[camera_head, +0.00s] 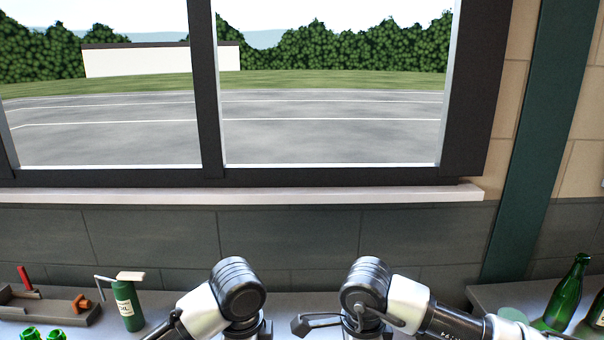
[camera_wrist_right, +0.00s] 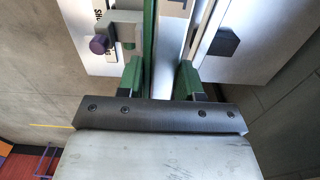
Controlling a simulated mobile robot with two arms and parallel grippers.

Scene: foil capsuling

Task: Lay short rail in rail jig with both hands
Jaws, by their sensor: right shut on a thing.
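My right gripper (camera_wrist_right: 160,76) shows in the right wrist view, with a green finger on each side. It is shut on a long, narrow pale grey metal piece (camera_wrist_right: 170,48), which looks like the short rail and runs away toward the top edge. A green strip (camera_wrist_right: 149,38) runs along its left side. I cannot tell where the rail's far end is. The rail jig cannot be made out for sure; a clamp with a purple knob (camera_wrist_right: 98,44) and a black block (camera_wrist_right: 222,42) flank the rail on pale surfaces. My left gripper is in neither view.
In the head view, a bench runs below the window. Green bottles (camera_head: 567,292) stand on a counter at right. My arm joints fill the lower middle.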

